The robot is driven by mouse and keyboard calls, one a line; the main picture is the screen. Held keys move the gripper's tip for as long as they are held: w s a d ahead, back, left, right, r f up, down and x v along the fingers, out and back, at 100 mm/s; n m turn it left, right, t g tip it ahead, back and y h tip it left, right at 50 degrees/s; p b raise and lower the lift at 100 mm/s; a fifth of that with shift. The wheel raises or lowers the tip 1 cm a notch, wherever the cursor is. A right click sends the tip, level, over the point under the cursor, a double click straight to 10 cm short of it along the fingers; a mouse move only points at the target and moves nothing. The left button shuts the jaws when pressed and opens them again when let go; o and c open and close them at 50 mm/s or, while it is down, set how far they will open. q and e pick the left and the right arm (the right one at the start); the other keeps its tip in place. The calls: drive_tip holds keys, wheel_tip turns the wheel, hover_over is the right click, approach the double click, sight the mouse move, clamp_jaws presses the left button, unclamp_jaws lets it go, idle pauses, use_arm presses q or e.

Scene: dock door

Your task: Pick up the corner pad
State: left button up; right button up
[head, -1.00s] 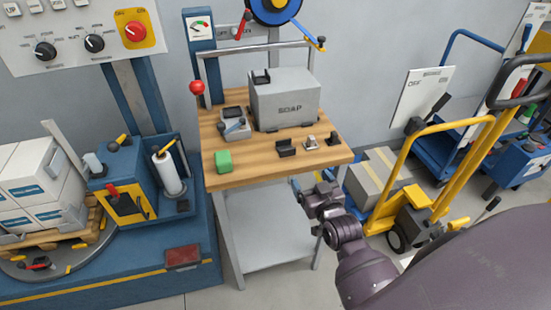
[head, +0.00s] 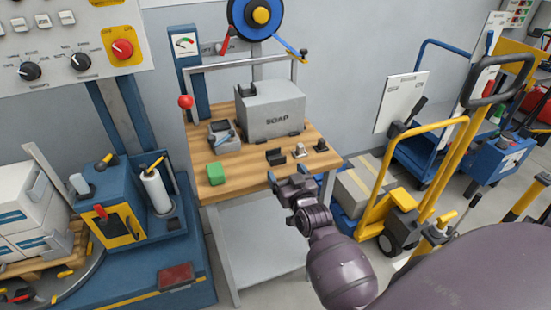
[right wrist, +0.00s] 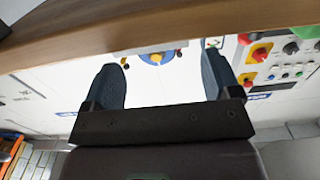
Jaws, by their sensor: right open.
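A small black angled piece (head: 276,157), which looks like the corner pad, lies near the front edge of the wooden table. A small grey-and-dark piece (head: 299,151) and another small dark piece (head: 321,146) lie to its right; I cannot tell for sure which is the pad. My right gripper (head: 288,174) is at the table's front edge, just in front of these pieces. In the right wrist view the right gripper (right wrist: 162,72) is open and empty, with the wooden table edge (right wrist: 150,32) across the top. My left gripper is not in view.
The wooden table (head: 235,172) also holds a grey SOAP box (head: 270,112), a small grey device (head: 222,137) and a green block (head: 217,173). A yellow-handled trolley (head: 385,185) stands right of it. A blue wrapping machine (head: 120,205) stands left.

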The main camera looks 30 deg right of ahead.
sight(279, 158)
drive_tip(key=shift+x, duration=2.6)
drive_tip(key=shift+d, duration=0.1)
drive_tip(key=c, duration=1)
drive_tip(key=shift+r, duration=0.1)
drive_tip(key=shift+r, duration=0.1)
